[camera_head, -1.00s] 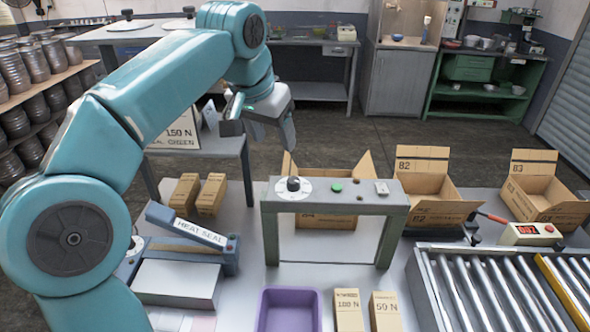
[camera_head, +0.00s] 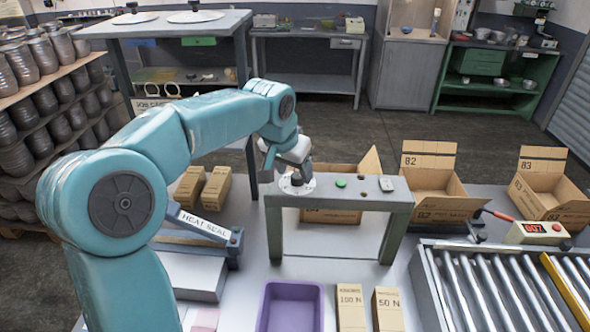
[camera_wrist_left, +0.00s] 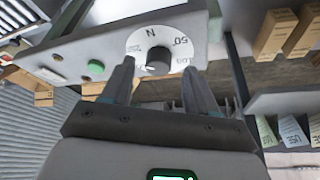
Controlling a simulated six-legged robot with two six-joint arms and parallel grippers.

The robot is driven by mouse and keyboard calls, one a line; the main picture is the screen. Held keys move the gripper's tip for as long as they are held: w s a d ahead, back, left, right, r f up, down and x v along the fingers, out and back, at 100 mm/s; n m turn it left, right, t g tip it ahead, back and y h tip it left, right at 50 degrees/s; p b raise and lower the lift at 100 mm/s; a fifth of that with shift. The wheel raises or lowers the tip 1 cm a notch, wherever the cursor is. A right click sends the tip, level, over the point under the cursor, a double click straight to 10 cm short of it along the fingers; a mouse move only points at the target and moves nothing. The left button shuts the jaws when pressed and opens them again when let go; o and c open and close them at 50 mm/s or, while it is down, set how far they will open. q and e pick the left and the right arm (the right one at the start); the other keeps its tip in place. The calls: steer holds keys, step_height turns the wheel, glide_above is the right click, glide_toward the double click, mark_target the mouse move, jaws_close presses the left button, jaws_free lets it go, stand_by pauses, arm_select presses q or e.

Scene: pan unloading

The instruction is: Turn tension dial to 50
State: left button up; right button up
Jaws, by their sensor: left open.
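The tension dial is a black knob (camera_wrist_left: 158,64) on a round white scale plate (camera_wrist_left: 160,43), at the left end of a grey-green stand (camera_head: 345,192). In the left wrist view the plate shows "N", "50" and part of another number. I cannot read the knob's setting. My left gripper (camera_wrist_left: 158,76) is open, its two dark fingers pointing at the dial, with the knob between the fingertips in the picture. I cannot tell whether they touch it. My right gripper is not in view.
A green button (camera_head: 341,183) and a small switch (camera_head: 386,184) sit on the same stand. Heat sealer (camera_head: 205,227) is left, purple tray (camera_head: 291,308) and cartons marked 100 N (camera_head: 350,308) and 50 N (camera_head: 387,309) in front, roller conveyor (camera_head: 490,280) right.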

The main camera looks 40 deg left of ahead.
arm_select(q)
steer(key=shift+w+a+f, duration=0.1)
steer(key=shift+a+f, duration=0.05)
steer(key=shift+f, duration=0.3)
steer(key=shift+w+d+f, duration=0.2)
steer(key=shift+w+f, duration=0.25)
steer(key=shift+w, duration=0.25)
steer(key=shift+s, duration=0.2)
steer(key=shift+s+a+r, duration=0.15)
steer(key=shift+s, duration=0.1)
steer(key=c, duration=0.9)
steer(key=shift+w, duration=0.1)
steer(key=shift+c, duration=0.7)
